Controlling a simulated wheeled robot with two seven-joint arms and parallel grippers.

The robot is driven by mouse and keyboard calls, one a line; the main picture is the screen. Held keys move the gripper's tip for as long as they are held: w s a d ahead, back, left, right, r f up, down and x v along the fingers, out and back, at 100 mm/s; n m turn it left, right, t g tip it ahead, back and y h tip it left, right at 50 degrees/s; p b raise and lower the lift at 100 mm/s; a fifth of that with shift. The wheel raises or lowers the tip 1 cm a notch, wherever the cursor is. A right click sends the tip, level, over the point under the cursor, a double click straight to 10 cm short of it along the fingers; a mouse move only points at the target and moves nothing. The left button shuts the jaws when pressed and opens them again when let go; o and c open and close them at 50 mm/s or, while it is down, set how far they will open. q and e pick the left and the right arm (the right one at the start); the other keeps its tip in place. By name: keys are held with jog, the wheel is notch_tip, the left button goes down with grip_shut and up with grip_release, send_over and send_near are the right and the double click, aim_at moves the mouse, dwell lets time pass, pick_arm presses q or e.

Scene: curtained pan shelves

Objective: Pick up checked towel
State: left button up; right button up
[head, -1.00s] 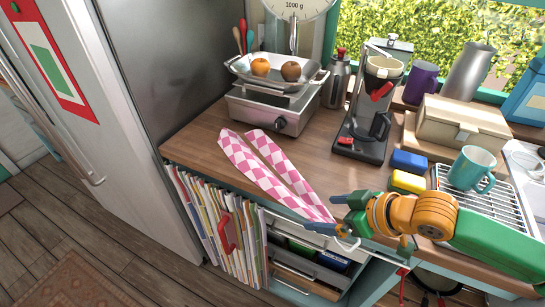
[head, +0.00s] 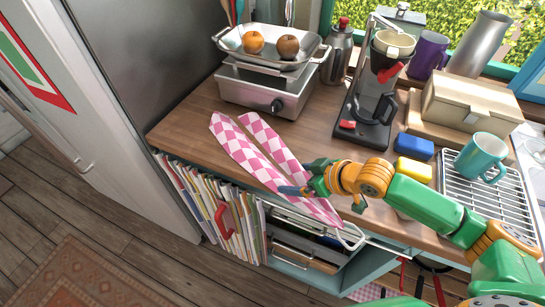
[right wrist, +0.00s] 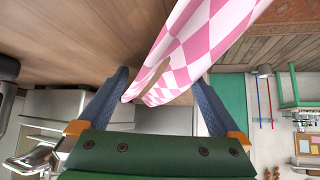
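The pink-and-white checked towel (head: 243,152) lies on the wooden counter in two long strips that spread apart at the far end and meet near the front edge. Its near end overlaps the counter's front edge in the head view. My right gripper (head: 300,180) is over the near part of the towel and hides some of it. In the right wrist view, its two blue fingers (right wrist: 160,78) are wide apart, with the towel (right wrist: 205,45) showing between and beyond them. I cannot tell whether a finger touches the cloth. My left gripper is not in view.
A scale with two fruits (head: 265,85) stands behind the towel. A coffee maker (head: 370,120), blue sponge (head: 413,147), yellow sponge (head: 412,170), teal mug (head: 481,157) and wire rack (head: 470,195) are to the right. Below the counter is a file rack (head: 215,210).

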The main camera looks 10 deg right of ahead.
aim_at(299, 179)
jog(key=shift+s+r, duration=0.1)
jog(key=shift+s, duration=0.1)
jog(key=c, duration=1.2)
notch_tip(299, 179, up, 10)
jog(key=shift+r, duration=0.1)
jog(key=shift+c, duration=0.3)
jog(key=o, duration=1)
jog(key=c, duration=0.8)
